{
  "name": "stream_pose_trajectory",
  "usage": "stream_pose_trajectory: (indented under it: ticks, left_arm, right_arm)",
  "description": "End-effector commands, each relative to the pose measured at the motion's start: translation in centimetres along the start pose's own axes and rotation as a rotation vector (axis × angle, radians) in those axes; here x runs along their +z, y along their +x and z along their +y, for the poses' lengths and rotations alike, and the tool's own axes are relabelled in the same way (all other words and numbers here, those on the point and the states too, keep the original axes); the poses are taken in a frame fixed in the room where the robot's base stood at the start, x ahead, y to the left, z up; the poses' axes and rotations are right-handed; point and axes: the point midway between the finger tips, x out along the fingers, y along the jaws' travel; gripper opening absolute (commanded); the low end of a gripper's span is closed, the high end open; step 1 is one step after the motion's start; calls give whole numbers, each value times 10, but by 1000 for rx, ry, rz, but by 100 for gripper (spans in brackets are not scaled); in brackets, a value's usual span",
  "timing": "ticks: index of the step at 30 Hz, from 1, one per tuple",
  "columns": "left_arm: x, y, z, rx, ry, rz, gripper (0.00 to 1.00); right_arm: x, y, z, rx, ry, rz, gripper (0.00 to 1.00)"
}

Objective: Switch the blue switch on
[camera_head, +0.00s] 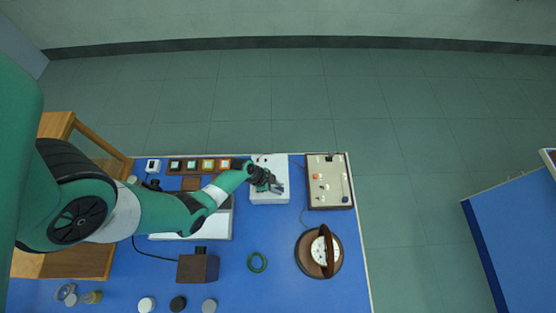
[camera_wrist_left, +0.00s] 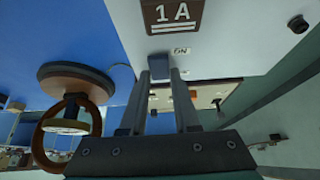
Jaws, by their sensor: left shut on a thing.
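A white box (camera_head: 268,197) stands near the back edge of the blue bench. In the left wrist view its white face (camera_wrist_left: 225,35) carries a brown "1 A" label and a small "ON" label. The blue switch (camera_wrist_left: 159,67) is a small blue-grey block just below the "ON" label, between my fingertips. My left gripper (camera_head: 276,186) is over the white box, and its fingers (camera_wrist_left: 160,80) are closed on the switch. In the head view the gripper hides the switch. My right gripper is in neither view.
A beige panel box (camera_head: 323,190) stands right of the white box. The bench front is partly clear.

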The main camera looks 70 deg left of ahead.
Motion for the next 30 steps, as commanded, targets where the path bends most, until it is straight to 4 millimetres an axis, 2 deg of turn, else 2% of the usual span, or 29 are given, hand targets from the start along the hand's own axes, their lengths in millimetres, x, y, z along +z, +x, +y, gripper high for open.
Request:
stream_pose_trajectory:
  ticks: [1,6,16,17,21,30]
  left_arm:
    - [6,4,0,-1,-8,44,0]
    - [7,0,0,-1,-4,159,0]
    - [5,-1,0,-2,1,183,0]
    - [5,-1,0,-2,1,183,33]
    - [5,-1,0,-2,1,183,59]
    - [4,-2,0,-1,1,182,60]
  right_arm:
    - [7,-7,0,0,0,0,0]
    - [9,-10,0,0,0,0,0]
    - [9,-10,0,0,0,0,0]
    - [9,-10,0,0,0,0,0]
    - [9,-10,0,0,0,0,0]
    - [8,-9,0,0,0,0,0]
